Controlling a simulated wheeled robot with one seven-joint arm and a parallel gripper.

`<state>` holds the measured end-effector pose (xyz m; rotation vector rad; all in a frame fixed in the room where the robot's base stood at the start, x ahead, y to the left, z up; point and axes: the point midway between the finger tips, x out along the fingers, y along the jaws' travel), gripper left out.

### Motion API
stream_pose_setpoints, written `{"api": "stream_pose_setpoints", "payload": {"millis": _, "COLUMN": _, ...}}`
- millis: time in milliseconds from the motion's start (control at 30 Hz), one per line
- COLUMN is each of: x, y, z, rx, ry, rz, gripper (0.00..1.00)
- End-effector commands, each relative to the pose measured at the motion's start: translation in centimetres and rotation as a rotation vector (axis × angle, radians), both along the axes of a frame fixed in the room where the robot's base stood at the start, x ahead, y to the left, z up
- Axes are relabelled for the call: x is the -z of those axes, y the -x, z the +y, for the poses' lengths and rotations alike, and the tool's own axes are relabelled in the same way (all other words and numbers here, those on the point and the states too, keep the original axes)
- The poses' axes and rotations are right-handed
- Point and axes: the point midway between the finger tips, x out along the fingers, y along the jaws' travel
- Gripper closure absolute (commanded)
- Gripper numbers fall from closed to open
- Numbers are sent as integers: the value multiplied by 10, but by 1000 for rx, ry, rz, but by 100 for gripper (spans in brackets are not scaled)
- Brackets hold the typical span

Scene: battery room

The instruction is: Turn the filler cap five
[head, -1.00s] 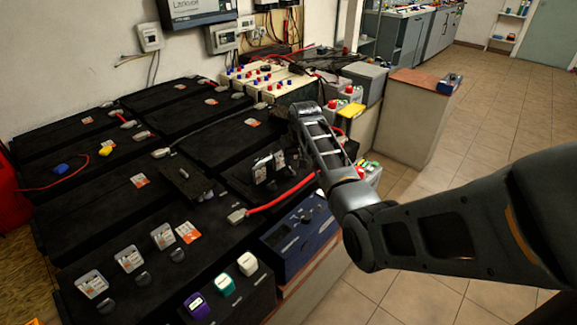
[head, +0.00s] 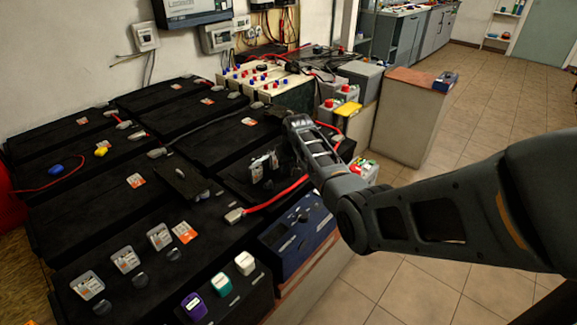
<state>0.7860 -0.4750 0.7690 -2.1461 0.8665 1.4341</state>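Dark batteries fill the bench, with clear flip-up squares and dark round caps on their tops. On the front battery (head: 110,230), clear squares (head: 125,260) stand in a row with dark round caps (head: 140,281) beside them. Two more clear squares (head: 257,170) stand on the battery just left of my arm's end. I cannot read any numbers, so I cannot tell which cap is five. My gripper is at the far end of my arm, low over that battery. Its fingers are dark against the black top and mostly hidden by my arm link, so their opening and contact cannot be told.
A red cable (head: 275,200) crosses the battery below my arm. A blue device (head: 300,235) and a black holder with purple (head: 194,306), teal (head: 221,283) and white (head: 245,262) items stand at the front. Containers with a yellow top (head: 348,109) stand behind. Tiled floor (head: 480,150) is open at right.

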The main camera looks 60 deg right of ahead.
Motion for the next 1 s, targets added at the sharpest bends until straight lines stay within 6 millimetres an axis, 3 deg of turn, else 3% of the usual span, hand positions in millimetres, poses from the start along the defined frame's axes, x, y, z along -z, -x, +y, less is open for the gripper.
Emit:
{"api": "stream_pose_setpoints", "payload": {"millis": 200, "x": 0, "y": 0, "z": 0, "rx": 0, "ry": 0, "rz": 0, "gripper": 100}}
{"api": "stream_pose_setpoints", "payload": {"millis": 667, "x": 0, "y": -1, "z": 1, "rx": 31, "ry": -1, "rz": -1, "gripper": 100}}
{"api": "stream_pose_setpoints", "payload": {"millis": 1000, "x": 1, "y": -4, "z": 4, "rx": 240, "ry": -1, "rz": -1, "gripper": 100}}
